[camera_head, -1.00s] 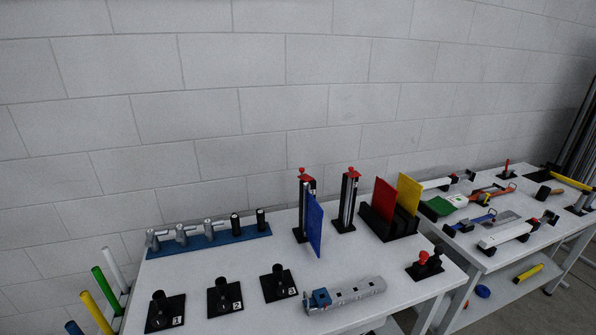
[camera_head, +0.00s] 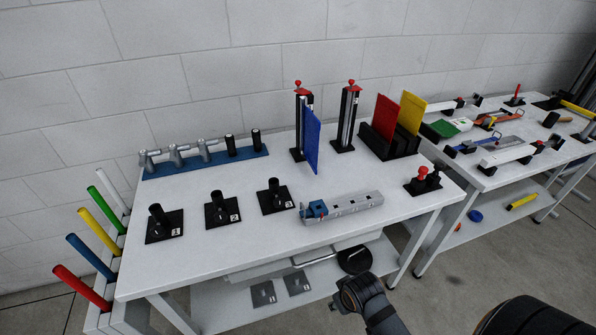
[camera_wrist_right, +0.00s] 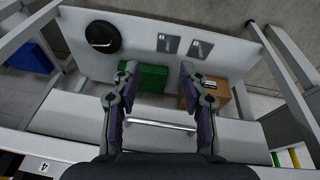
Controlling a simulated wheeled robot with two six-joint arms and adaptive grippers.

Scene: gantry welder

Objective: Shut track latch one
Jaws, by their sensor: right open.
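No latch is clearly marked as track latch one. Two upright black-and-silver tracks stand at the back of the near table, a left track (camera_head: 301,125) and a right track (camera_head: 347,120), each with a red piece on top. A blue panel (camera_head: 311,140) stands upright at the left track. Black posts on plates numbered 1 (camera_head: 164,225), 2 (camera_head: 222,210) and 3 (camera_head: 275,197) stand along the front. My right gripper (camera_wrist_right: 158,78) is open and empty in the right wrist view, apart from the tracks. My left gripper is not in view.
A grey block with a blue end (camera_head: 342,207) lies near the table's front edge. A black rack (camera_head: 390,145) holds red and yellow panels. A bar handle (camera_wrist_right: 162,125) is below the tabletop; a green box (camera_wrist_right: 153,78) and a brown box (camera_wrist_right: 208,97) are on the lower shelf.

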